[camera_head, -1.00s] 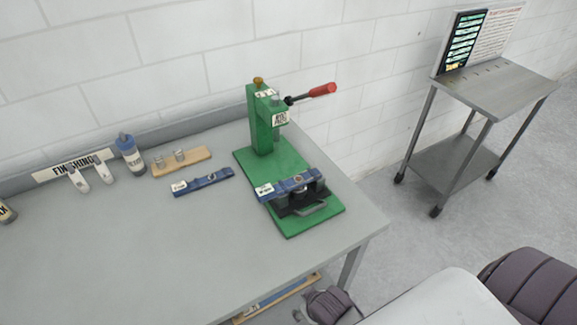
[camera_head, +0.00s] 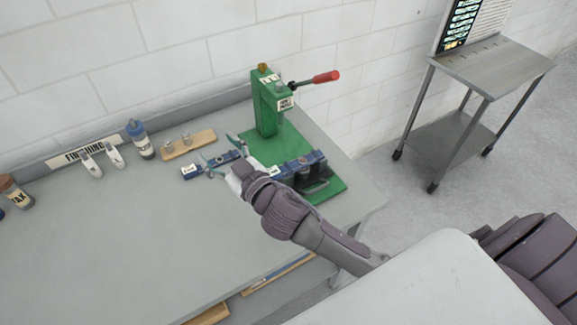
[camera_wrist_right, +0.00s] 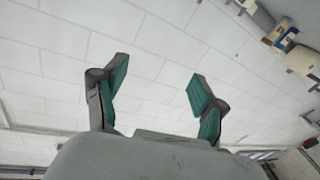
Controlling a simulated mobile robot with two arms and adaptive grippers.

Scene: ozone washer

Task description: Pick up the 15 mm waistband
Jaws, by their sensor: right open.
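Two blue strips with white end labels are in the head view; I cannot read the labels well enough to tell which is 15 mm. One blue strip (camera_head: 222,159) lies on the grey table, left of the green press. The other blue strip (camera_head: 300,164) lies across the front of the press base, partly behind my right arm. My right gripper (camera_head: 219,155) is open around the line of sight to the table strip; I cannot tell its height above it. In the right wrist view the gripper (camera_wrist_right: 158,75) has nothing between its fingers. My left gripper is not in view.
The green press (camera_head: 270,105) has a red-tipped lever pointing right. A wooden block with metal pieces (camera_head: 188,144), a blue-capped bottle (camera_head: 139,140) and white clips (camera_head: 103,161) stand along the back. The table's (camera_head: 130,240) front left is clear. A metal cart (camera_head: 487,66) stands at right.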

